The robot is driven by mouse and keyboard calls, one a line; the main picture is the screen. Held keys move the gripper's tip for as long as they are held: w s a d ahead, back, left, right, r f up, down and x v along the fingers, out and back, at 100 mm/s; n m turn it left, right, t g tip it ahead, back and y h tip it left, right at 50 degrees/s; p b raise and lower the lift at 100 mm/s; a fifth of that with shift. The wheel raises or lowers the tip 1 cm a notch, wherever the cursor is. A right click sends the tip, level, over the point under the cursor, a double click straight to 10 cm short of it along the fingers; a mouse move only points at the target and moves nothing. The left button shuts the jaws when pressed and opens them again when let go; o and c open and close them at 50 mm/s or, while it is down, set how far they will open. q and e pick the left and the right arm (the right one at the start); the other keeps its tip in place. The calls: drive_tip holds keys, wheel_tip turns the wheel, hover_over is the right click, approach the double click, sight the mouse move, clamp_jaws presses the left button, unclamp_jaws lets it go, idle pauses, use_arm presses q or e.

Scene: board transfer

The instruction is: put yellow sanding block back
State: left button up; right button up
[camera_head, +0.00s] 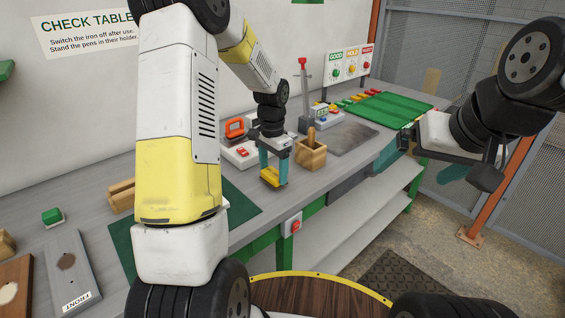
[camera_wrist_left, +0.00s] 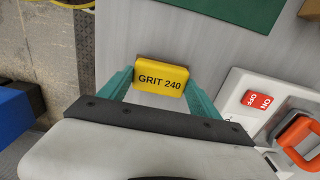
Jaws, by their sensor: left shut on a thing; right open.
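The yellow sanding block (camera_head: 271,177), labelled GRIT 240, is between the teal fingers of my left gripper (camera_head: 273,168), close to the front edge of the bench. In the left wrist view the block (camera_wrist_left: 162,76) shows its label face up, with a finger (camera_wrist_left: 116,84) on each side. I cannot tell whether it touches the bench top. My right gripper (camera_head: 430,156) is open and empty, out past the front edge of the bench at the right.
A wooden box (camera_head: 311,155) stands right of my left gripper. Behind it is a white switch station (camera_wrist_left: 248,98) with an orange-handled tool (camera_wrist_left: 296,135). A dark green mat (camera_head: 240,203) lies to the left. A grey plate (camera_head: 350,138) and green mat (camera_head: 392,108) lie further right.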

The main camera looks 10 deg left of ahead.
sight(273, 173)
use_arm(q)
drive_tip(key=shift+f, duration=0.55)
drive_tip(key=shift+f, duration=0.1)
drive_tip(key=o, duration=1.2)
wheel_tip(273, 173, up, 12)
drive_tip(key=s+r+n+t, duration=0.3)
drive_tip(key=s+r, duration=0.7)
drive_tip(key=s, duration=0.1)
drive_tip(key=shift+s+d+r+n+t+h, duration=0.15)
drive_tip(key=shift+s+d+n+t+h, duration=0.35)
drive_tip(key=shift+s, duration=1.7)
drive_tip(key=shift+s+d+r+n+t+h, duration=0.2)
drive_tip(key=shift+s+n+t, duration=0.5)
drive_tip(key=shift+s, duration=1.55)
drive_tip(key=shift+s+d+r+n+t+h, duration=0.1)
drive_tip(key=shift+s+d+n+t+h, duration=0.5)
drive_tip(key=shift+s, duration=1.6)
drive_tip(key=shift+a, duration=0.2)
